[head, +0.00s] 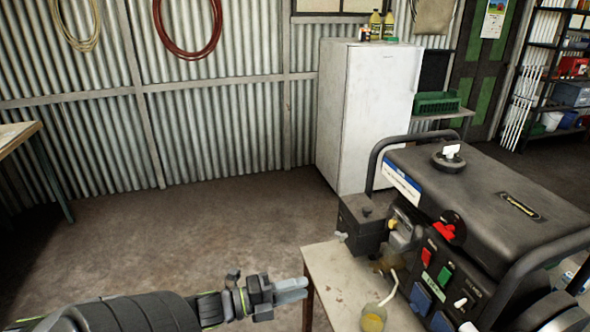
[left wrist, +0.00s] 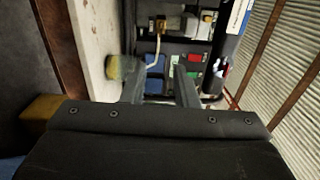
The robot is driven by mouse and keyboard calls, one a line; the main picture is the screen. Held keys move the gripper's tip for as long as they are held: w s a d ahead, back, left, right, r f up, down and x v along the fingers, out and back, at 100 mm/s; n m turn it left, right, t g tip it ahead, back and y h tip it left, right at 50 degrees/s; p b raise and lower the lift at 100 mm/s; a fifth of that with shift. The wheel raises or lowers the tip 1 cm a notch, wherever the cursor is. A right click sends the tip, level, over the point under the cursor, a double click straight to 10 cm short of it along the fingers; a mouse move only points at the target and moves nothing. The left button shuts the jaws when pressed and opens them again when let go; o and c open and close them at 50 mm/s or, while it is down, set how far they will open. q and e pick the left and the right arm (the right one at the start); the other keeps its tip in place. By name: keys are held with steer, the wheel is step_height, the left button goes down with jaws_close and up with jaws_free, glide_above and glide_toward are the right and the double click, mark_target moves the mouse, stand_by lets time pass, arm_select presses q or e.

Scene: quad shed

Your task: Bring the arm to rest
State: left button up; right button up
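My left arm comes in from the lower left in the head view. Its gripper (head: 291,290) points right and is beside the left edge of a small worn table (head: 325,268). In the left wrist view the two fingers of my left gripper (left wrist: 160,90) stand apart with nothing held between them. The generator (head: 490,200) lies beyond the fingertips, and its panel also shows in the left wrist view (left wrist: 203,50). My right gripper does not show in either view.
A cup of yellow liquid (head: 373,322) with a pale tube stands at the table's front, close to the generator. A white fridge (head: 365,110) stands against the corrugated wall. A workbench (head: 18,133) is at the far left. The floor between is clear.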

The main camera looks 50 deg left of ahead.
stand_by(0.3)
arm_select(q)
steer(key=s+a+f+n+g+y, duration=0.1)
steer(key=a+f+n+y, duration=0.25)
steer(key=f, duration=0.45)
steer(key=s+a+f+n+g+y, duration=0.1)
steer(key=a+f+n+y, duration=0.2)
steer(key=a+f+n, duration=0.35)
steer(key=s+d+f+n+g+y, duration=0.1)
steer(key=s+f+n+g+y, duration=0.2)
steer(key=f, duration=0.6)
steer(key=s+d+f+n+g, duration=0.1)
steer(key=s+f+n+g, duration=0.1)
steer(key=s+f, duration=0.5)
steer(key=s+d+f+n+g+h, duration=0.1)
steer(key=s+d+f+n+g, duration=0.7)
steer(key=s+d+f, duration=0.8)
step_height(320, 180, down, 3)
steer(key=shift+s+d+h, duration=0.2)
steer(key=shift+d+h, duration=0.15)
steer(key=shift+d, duration=0.15)
steer(key=shift+a, duration=0.1)
